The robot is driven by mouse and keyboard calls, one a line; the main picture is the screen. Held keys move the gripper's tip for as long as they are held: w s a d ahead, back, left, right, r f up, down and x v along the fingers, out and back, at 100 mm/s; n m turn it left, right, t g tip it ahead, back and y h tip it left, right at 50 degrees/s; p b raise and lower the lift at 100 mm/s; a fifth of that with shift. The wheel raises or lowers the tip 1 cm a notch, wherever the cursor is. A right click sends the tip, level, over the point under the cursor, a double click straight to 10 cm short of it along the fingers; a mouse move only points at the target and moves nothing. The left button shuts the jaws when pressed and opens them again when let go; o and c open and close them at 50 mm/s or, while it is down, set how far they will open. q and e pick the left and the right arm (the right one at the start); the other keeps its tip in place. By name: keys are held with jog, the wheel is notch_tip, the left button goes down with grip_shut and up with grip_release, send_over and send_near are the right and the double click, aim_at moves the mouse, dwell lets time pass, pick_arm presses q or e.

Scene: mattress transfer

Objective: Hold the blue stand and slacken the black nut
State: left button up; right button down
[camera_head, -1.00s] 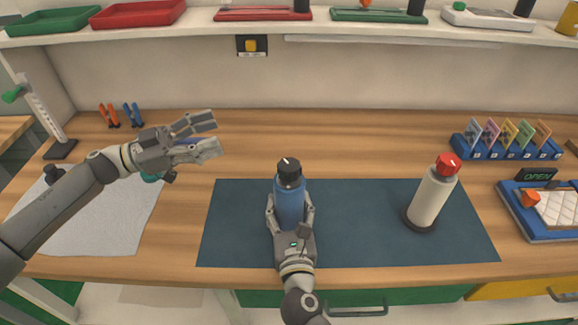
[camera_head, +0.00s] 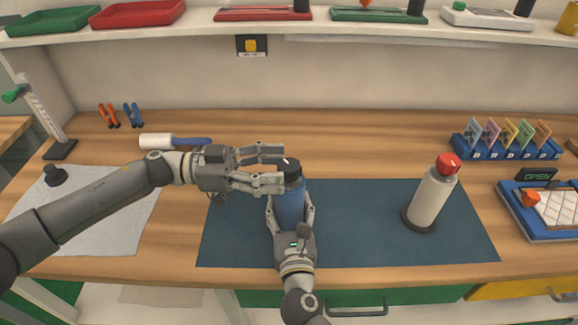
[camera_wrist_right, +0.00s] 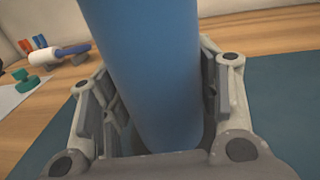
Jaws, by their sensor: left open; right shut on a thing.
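The blue stand (camera_head: 290,206) is upright on the dark blue mat (camera_head: 350,240). The black nut (camera_head: 287,164) sits on top of it, with a white mark on its upper face. My right gripper (camera_head: 291,212) is shut around the stand's body from the front; the right wrist view shows the blue body (camera_wrist_right: 148,70) between its two fingers. My left gripper (camera_head: 272,167) is open and level with the nut. Its fingers reach in from the left, one behind the nut and one in front, and partly hide it. I cannot tell whether they touch it.
A white stand with a red top (camera_head: 433,195) is upright on the mat's right side. A roller with a blue handle (camera_head: 175,141) lies behind my left arm. A grey cloth (camera_head: 110,225) is at the left. A blue card rack (camera_head: 505,149) is at the right.

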aim_at(289, 164)
pick_arm(q)
jog(key=shift+d, duration=1.7)
jog(key=c, duration=1)
jog(key=shift+c, duration=0.2)
